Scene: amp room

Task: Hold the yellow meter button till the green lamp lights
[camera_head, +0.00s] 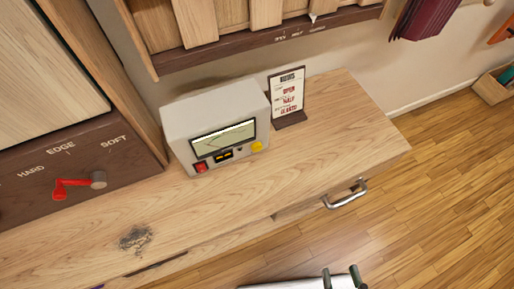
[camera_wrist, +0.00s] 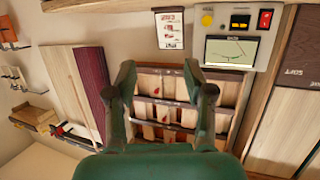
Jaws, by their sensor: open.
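The meter (camera_head: 205,108) is a pale grey box on the wooden counter, with a dial window, a red switch (camera_head: 200,167) and a round yellow button (camera_head: 257,146) at its lower right. In the wrist view, where the scene appears upside down, the yellow button (camera_wrist: 207,20) is at the top, left of the red switch (camera_wrist: 265,19). A small dark round spot (camera_head: 239,150) sits beside the button; I cannot tell if it is the lamp. No green glow shows. My gripper (camera_head: 341,274) is open and empty, in front of the counter and apart from the button.
A small sign (camera_head: 289,92) stands right of the meter on the counter (camera_head: 345,105). A drawer handle (camera_head: 345,195) sticks out at the front. A red lever (camera_head: 70,187) is on the left panel. A wooden rack (camera_head: 230,25) hangs above. Counter space in front of the meter is clear.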

